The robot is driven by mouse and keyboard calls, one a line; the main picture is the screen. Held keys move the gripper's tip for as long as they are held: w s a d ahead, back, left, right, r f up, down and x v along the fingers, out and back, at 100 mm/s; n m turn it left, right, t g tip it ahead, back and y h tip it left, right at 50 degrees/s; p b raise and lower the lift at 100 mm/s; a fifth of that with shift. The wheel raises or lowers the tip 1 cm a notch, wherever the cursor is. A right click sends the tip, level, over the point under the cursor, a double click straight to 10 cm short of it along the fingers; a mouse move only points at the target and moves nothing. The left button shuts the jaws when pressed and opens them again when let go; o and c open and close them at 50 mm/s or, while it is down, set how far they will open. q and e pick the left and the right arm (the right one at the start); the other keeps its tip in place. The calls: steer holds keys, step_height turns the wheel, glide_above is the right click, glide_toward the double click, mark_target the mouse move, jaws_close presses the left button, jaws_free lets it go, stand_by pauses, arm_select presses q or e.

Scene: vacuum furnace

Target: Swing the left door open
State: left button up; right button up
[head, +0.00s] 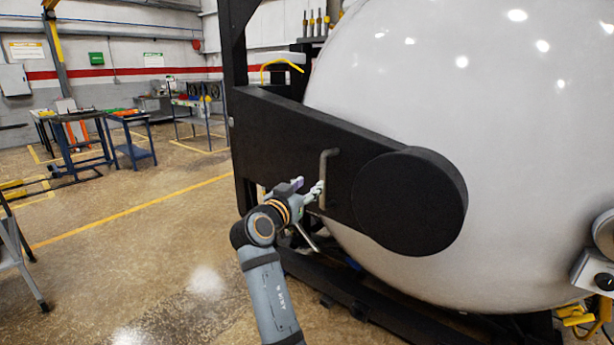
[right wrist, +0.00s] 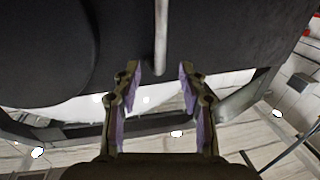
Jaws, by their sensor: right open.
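The large pale rounded furnace door (head: 470,120) fills the right of the head view. A black hinge arm (head: 290,130) with a round black end (head: 410,200) lies across it. A grey bar handle (head: 324,180) stands upright on the black arm. My right gripper (head: 312,190) is at the lower part of the handle. In the right wrist view, my right gripper (right wrist: 158,72) is open, and the lower end of the handle (right wrist: 161,45) lies between and just beyond the fingertips. I cannot tell whether they touch. My left gripper is not in view.
A dark frame post (head: 238,50) and dark base rails (head: 350,295) stand around the furnace. A control box with a knob (head: 597,272) is at the right edge. Blue tables (head: 130,140) stand far back left. The floor (head: 130,260) left of the furnace is mostly clear.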

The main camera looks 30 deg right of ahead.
mark_target(322, 174)
steer(key=p+x, duration=0.2)
steer(key=x, duration=0.2)
steer(key=shift+d+r, duration=0.1)
steer(key=shift+r, duration=0.05)
steer(key=p+x, duration=0.1)
steer(key=x, duration=0.2)
steer(key=p+x, duration=0.1)
steer(key=x, duration=0.2)
steer(key=shift+f, duration=0.2)
steer(key=shift+w+d+f, duration=0.1)
steer(key=shift+w+d, duration=0.2)
steer(key=shift+d, duration=0.05)
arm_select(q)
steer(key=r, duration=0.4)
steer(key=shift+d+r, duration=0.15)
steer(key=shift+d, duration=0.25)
arm_select(e)
steer(key=shift+c, duration=0.5)
jaws_close()
steer(key=shift+f, duration=0.1)
